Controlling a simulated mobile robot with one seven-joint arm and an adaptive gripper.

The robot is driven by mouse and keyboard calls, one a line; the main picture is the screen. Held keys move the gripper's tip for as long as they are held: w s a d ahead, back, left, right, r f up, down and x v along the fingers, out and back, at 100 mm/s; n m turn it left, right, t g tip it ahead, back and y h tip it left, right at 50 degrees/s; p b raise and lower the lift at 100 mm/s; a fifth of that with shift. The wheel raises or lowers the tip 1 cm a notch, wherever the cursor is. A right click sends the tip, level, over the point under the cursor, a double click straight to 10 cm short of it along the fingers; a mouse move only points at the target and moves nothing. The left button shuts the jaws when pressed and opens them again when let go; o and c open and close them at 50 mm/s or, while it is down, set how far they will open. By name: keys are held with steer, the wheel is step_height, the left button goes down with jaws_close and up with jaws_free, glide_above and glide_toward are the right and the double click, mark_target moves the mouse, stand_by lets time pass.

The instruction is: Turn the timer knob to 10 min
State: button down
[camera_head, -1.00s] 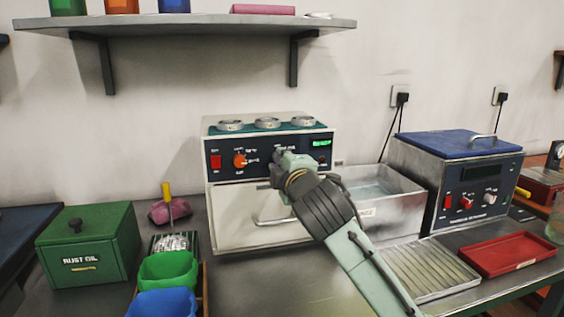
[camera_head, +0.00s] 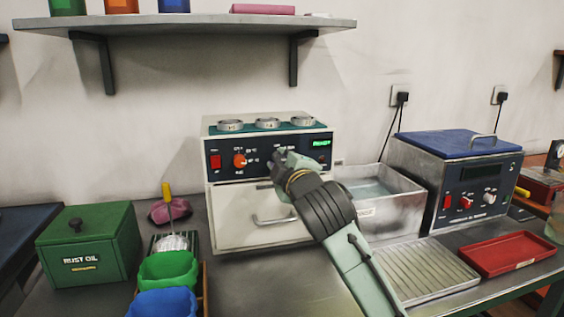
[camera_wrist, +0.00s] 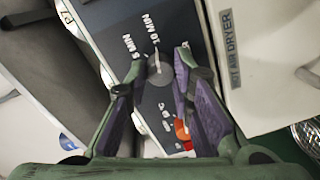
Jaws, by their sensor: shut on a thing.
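The timer knob (camera_wrist: 160,76) is a small grey round knob with a white pointer line, on the dark front panel of the hot air dryer (camera_head: 262,215). In the wrist view its pointer line is toward the "10 MIN" mark, with the "5 MIN" mark to the left. My gripper (camera_wrist: 161,64) is shut on the knob, with one fingertip on each side.
An orange knob (camera_head: 240,160) and red switch (camera_head: 215,162) are left of my gripper. A green display (camera_head: 320,143) is to its right. Metal rings (camera_head: 267,122) lie on top. The drawer handle (camera_head: 272,219) sticks out below.

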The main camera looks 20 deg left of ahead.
steer(key=c, duration=1.4)
jaws_free()
steer(key=shift+d, duration=0.1)
steer(key=v, duration=1.2)
steer(key=shift+w, duration=0.1)
